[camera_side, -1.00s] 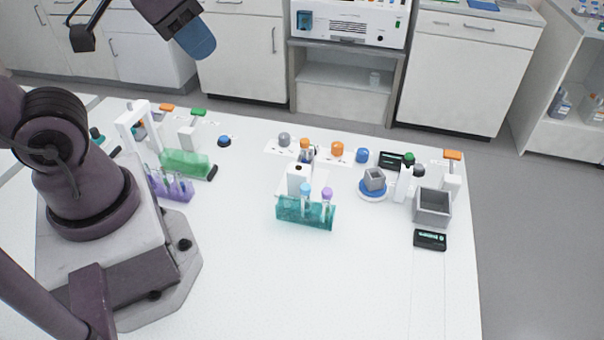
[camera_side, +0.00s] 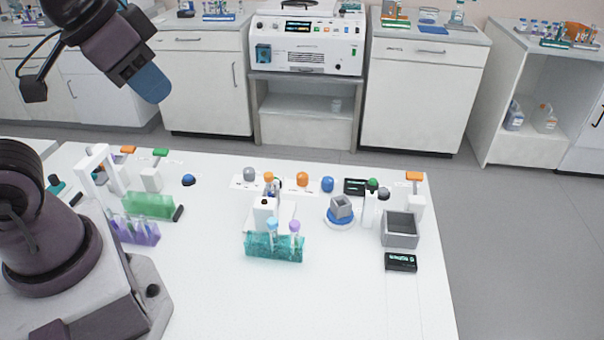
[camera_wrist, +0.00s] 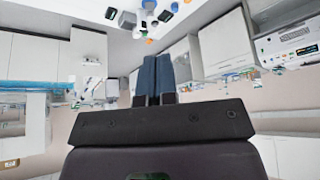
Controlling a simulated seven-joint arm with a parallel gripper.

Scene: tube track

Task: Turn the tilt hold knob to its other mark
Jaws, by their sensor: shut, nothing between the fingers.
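Several round knobs stand along the back of the white bench in the side view: a grey knob (camera_side: 249,174), an orange knob (camera_side: 302,179), a blue knob (camera_side: 327,184) and another blue knob (camera_side: 188,180) further left. Their labels are too small to read, so I cannot tell which is the tilt hold knob or where it points. My gripper (camera_side: 157,94) is high above the bench's back left, shut and empty, apart from every knob. Its blue fingers (camera_wrist: 156,66) lie together in the wrist view.
A teal tube rack (camera_side: 273,248) stands mid-bench, with a purple rack (camera_side: 138,232) and green block (camera_side: 148,206) at left. A grey bin (camera_side: 400,230) and black display (camera_side: 401,262) are at right. The front middle bench is clear.

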